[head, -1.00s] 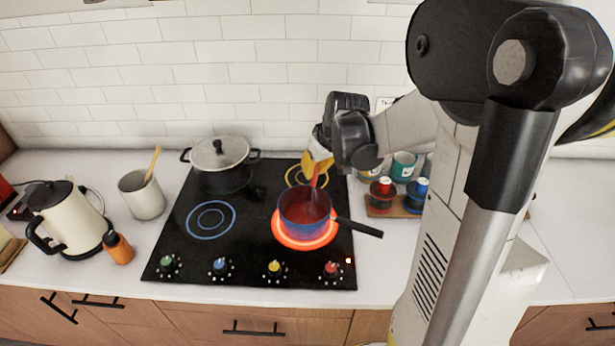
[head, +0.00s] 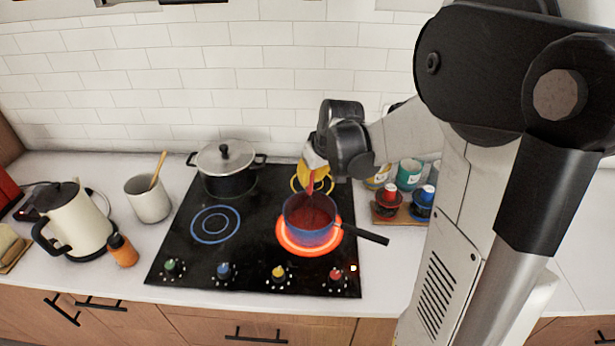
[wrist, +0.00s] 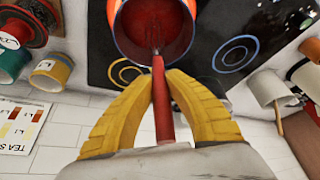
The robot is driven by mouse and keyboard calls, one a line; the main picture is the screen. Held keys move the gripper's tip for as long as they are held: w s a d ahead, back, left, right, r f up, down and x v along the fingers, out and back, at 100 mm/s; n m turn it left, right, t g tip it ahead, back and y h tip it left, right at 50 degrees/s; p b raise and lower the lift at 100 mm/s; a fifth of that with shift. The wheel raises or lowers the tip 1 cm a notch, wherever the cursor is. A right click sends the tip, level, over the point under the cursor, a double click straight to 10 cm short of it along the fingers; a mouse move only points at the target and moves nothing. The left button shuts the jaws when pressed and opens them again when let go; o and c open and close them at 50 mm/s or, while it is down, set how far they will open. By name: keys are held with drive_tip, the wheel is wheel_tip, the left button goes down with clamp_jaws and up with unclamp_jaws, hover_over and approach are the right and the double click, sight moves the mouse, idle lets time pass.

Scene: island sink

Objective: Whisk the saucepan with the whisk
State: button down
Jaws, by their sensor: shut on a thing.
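The blue saucepan (head: 308,237) sits on the glowing front right burner, with red contents inside and its black handle pointing right. It also shows at the top of the wrist view (wrist: 122,38). The red whisk (wrist: 159,100) has its wire end over or in the pan's red contents; how deep it reaches I cannot tell. My gripper (wrist: 160,85) has yellow fingers shut on the whisk's handle. In the head view my gripper (head: 316,163) is behind and above the saucepan, partly hidden by my wrist.
A lidded pot (head: 228,172) stands on the back left of the black cooktop (head: 180,256). Red and blue jars (head: 388,198) stand on a board to the right. A kettle (head: 72,222), an orange bottle (head: 122,250) and a utensil crock (head: 148,203) are on the left.

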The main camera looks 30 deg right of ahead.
drive_tip(key=shift+r, duration=0.1)
drive_tip(key=shift+r+p, duration=3.5)
drive_tip(key=shift+r, duration=1.1)
drive_tip(key=shift+r+p, duration=1.85)
drive_tip(key=shift+r, duration=0.6)
